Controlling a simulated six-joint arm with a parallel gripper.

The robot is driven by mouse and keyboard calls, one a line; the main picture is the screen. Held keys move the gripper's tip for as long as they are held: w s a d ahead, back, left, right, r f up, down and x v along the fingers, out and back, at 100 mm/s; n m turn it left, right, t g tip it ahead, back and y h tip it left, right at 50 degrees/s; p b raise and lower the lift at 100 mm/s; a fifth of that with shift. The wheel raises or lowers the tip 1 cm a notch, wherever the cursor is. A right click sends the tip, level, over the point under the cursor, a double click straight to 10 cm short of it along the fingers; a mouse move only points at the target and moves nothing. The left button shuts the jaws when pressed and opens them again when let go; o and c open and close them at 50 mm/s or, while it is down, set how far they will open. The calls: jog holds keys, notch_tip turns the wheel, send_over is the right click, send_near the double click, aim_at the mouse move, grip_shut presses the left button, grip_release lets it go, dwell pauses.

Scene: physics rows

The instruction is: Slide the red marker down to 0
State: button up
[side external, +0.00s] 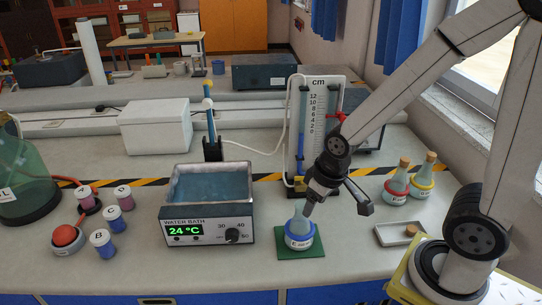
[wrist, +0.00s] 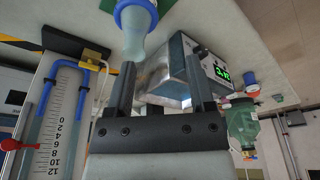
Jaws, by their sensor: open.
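The red marker (side external: 338,116) sticks out from the right side of the upright cm scale board (side external: 319,118) in the side view. It stands above the 0 mark, around the middle numbers; I cannot read its exact value. In the wrist view, the red marker (wrist: 20,145) is at the lower left beside the numbered scale (wrist: 57,130), which appears upside down. My gripper (side external: 337,204) is open and empty, low in front of the board, beside flask E. Its two dark fingers (wrist: 159,70) show apart in the wrist view, both clear of the marker.
Flask E (side external: 299,232) with a blue collar stands on a green mat (side external: 283,249), close to my fingers. The water bath (side external: 208,208) is to its left. Two stoppered flasks (side external: 397,186) and a small tray (side external: 391,235) are at right. A pale hose runs behind.

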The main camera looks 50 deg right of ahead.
jog(key=w+d+m+t, duration=0.1)
jog(key=w, duration=0.1)
jog(key=w+d+m+t, duration=0.1)
jog(key=w+d+t, duration=0.1)
jog(key=w+d+f+m+t+h, duration=0.1)
jog(key=w+d, duration=0.1)
jog(key=shift+w+d, duration=0.1)
jog(key=shift+w, duration=0.05)
jog(key=w+d+m+t+h, duration=0.2)
jog(key=d+m+t+h, duration=0.1)
jog(key=d, duration=0.3)
jog(key=m+t+h, duration=0.2)
jog(key=m+h, duration=0.3)
jog(key=h, duration=0.4)
send_near(341, 117)
jog(key=d+f, duration=0.1)
jog(key=d, duration=0.1)
jog(key=shift+w+a+f, duration=0.1)
jog(key=shift+a+f, duration=0.05)
jog(key=x, duration=0.7)
jog(key=shift+w+d, duration=0.2)
jog(key=shift+w, duration=0.1)
